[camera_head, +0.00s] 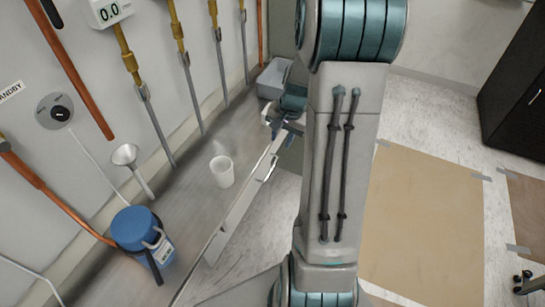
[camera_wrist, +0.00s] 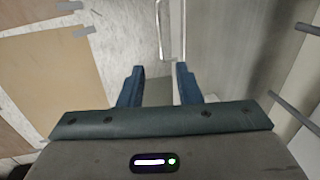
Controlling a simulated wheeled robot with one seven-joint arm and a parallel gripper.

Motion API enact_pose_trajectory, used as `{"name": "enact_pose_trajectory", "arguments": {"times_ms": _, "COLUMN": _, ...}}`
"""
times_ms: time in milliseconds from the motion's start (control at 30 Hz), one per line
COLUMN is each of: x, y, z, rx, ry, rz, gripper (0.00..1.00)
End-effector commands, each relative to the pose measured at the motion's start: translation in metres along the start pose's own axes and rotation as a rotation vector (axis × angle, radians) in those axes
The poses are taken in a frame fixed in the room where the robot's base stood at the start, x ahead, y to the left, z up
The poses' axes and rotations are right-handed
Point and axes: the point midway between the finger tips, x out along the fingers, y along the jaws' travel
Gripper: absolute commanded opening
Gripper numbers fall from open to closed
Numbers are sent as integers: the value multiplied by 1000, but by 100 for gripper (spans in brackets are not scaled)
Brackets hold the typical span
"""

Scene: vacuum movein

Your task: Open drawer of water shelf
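The water shelf (camera_head: 195,205) is a long grey metal ledge along the left wall. Its pale drawer front (camera_head: 238,212) runs along the right edge, with a thin metal handle (camera_head: 267,168). The drawer looks shut, flush with the ledge. My gripper (camera_head: 272,122) is at the far part of this edge, beyond the handle in the head view and partly hidden by my arm. In the wrist view, two dark blue fingers (camera_wrist: 159,68) stand apart with nothing between them. A bright U-shaped handle (camera_wrist: 170,32) lies ahead of the fingertips, nearer the right finger, apparently not touching.
On the ledge stand a white cup (camera_head: 222,171), a blue-lidded container (camera_head: 143,240) and a grey box (camera_head: 274,78) at the far end. A funnel (camera_head: 125,155) and several pipes line the wall. Brown sheets (camera_head: 425,215) are taped to the open floor at right.

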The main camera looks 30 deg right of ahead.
Motion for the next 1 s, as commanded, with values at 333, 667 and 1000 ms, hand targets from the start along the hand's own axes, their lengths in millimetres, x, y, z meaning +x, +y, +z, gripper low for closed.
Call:
{"name": "enact_pose_trajectory", "arguments": {"times_ms": 333, "x": 40, "y": 1, "z": -1, "rx": 12, "ry": -7, "rz": 0, "gripper": 31}}
{"name": "enact_pose_trajectory", "arguments": {"times_ms": 667, "x": 94, "y": 1, "z": -2, "rx": 11, "ry": -6, "rz": 0, "gripper": 31}}
{"name": "enact_pose_trajectory", "arguments": {"times_ms": 1000, "x": 133, "y": 0, "z": -2, "rx": 10, "ry": -3, "rz": -1, "gripper": 31}}
